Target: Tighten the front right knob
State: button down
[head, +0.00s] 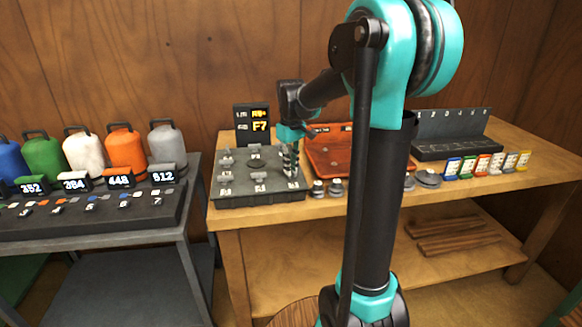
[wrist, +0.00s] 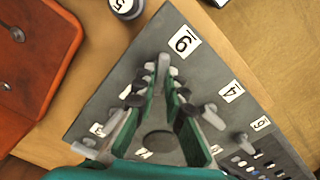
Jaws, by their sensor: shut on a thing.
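The dark grey plate (head: 262,193) lies on the wooden bench and carries several wing knobs with white number labels. My gripper (head: 291,172) reaches down onto the knob at its front right corner. In the wrist view my gripper (wrist: 163,85) has its green and grey fingers closed together on that grey front right knob (wrist: 163,62), beside a numbered label. The fingers hide much of the knob, so its wing angle is hard to tell. Another knob (wrist: 205,112) stands to the right of the fingers in the wrist view.
A black display (head: 252,124) stands behind the plate. An orange-red tray (head: 325,155) lies to its right, and small round weights (head: 318,188) stand along the bench front. A grey cart (head: 100,222) with colored jugs is at left. A black rack (head: 458,145) stands at right.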

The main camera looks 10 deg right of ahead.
jog(key=m, duration=0.5)
jog(key=shift+m, duration=0.4)
dwell(0.4)
jog(key=c, duration=1.6)
grip_release()
jog(key=shift+r, duration=0.1)
notch_tip(320, 180, up, 12)
jog(key=shift+f, duration=0.1)
jog(key=s+f, duration=0.3)
jog(key=f, duration=0.1)
jog(key=s+d+f+t, duration=0.1)
jog(key=s+f, duration=0.2)
jog(key=f, duration=0.1)
jog(key=s+d+f+t, duration=0.1)
jog(key=s+f, duration=0.2)
jog(key=f, duration=0.2)
jog(key=shift+d, duration=0.2)
jog(key=s+f, duration=0.4)
jog(key=s+d+f+t, duration=0.1)
jog(key=s+f, duration=0.3)
jog(key=s, duration=0.1)
jog(key=s+f+t, duration=0.1)
jog(key=s+f, duration=0.3)
jog(key=f, duration=0.1)
jog(key=shift+s+d, duration=0.3)
jog(key=shift+d, duration=0.1)
